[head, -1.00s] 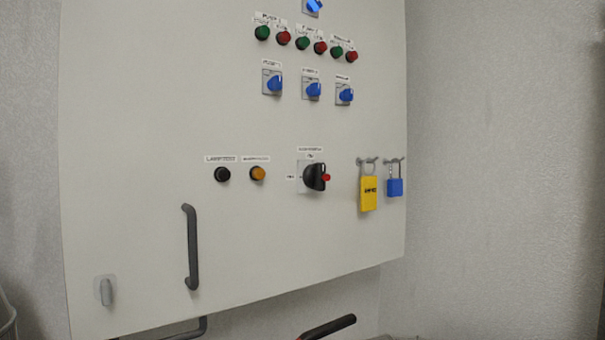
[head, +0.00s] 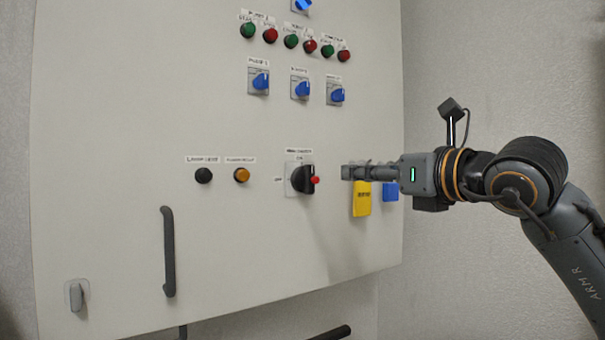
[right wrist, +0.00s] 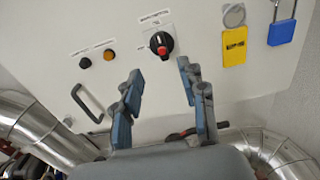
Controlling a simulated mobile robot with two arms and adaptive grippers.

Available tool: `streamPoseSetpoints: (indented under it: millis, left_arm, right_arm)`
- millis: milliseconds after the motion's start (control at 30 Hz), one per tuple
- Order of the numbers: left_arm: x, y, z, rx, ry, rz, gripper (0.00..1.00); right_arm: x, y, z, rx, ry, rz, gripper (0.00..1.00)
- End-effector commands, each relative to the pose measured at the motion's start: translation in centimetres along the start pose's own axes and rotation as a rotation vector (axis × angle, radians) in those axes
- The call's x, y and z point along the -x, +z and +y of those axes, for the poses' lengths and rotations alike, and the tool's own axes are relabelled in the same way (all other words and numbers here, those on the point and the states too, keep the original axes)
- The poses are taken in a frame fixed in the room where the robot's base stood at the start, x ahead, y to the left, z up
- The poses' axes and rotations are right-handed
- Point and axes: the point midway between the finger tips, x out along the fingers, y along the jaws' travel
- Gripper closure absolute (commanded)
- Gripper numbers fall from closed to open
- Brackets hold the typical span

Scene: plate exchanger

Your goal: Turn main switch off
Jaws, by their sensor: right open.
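The main switch (head: 302,179) is a black rotary knob with a red tip on a pale plate, on the cabinet's front. In the right wrist view the main switch (right wrist: 161,43) shows beyond and above the space between my fingers. My right gripper (head: 348,172) is just right of the switch in the head view, its fingers pointing left at it, apart from it as far as I can tell. In the right wrist view my right gripper (right wrist: 160,78) is open, with nothing between its fingers. My left gripper is not in view.
A yellow padlock or tag (head: 361,199) and a blue padlock (head: 391,191) hang right of the switch, partly behind my right gripper. A black button (head: 203,176) and an amber one (head: 241,175) sit to the left. A grey handle (head: 168,250) stands out lower left.

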Motion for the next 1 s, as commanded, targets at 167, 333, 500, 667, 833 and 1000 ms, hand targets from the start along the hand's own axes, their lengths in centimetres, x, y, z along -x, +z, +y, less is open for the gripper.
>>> streamPoseSetpoints:
  millis: [167, 333, 500, 667, 833, 1000]
  left_arm:
    - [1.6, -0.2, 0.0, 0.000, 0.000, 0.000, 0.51]
    - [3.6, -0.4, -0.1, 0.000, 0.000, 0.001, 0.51]
    - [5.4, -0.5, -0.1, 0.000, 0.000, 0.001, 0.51]
    - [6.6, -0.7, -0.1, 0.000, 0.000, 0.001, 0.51]
    - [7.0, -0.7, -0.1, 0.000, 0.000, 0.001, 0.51]
    - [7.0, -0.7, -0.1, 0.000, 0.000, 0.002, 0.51]
  right_arm:
    - [-2.7, 0.3, 0.1, -0.004, 0.004, 0.004, 0.58]
    - [-6.4, 0.5, 0.1, -0.006, 0.005, 0.004, 0.58]
    - [-9.9, 0.4, 0.2, -0.006, 0.005, 0.004, 0.58]
    - [-12.2, 0.2, 0.1, -0.006, 0.005, 0.003, 0.58]
    - [-13.3, 0.0, 0.1, -0.005, 0.004, 0.002, 0.58]
    - [-13.5, -0.1, 0.1, -0.004, 0.004, 0.001, 0.58]
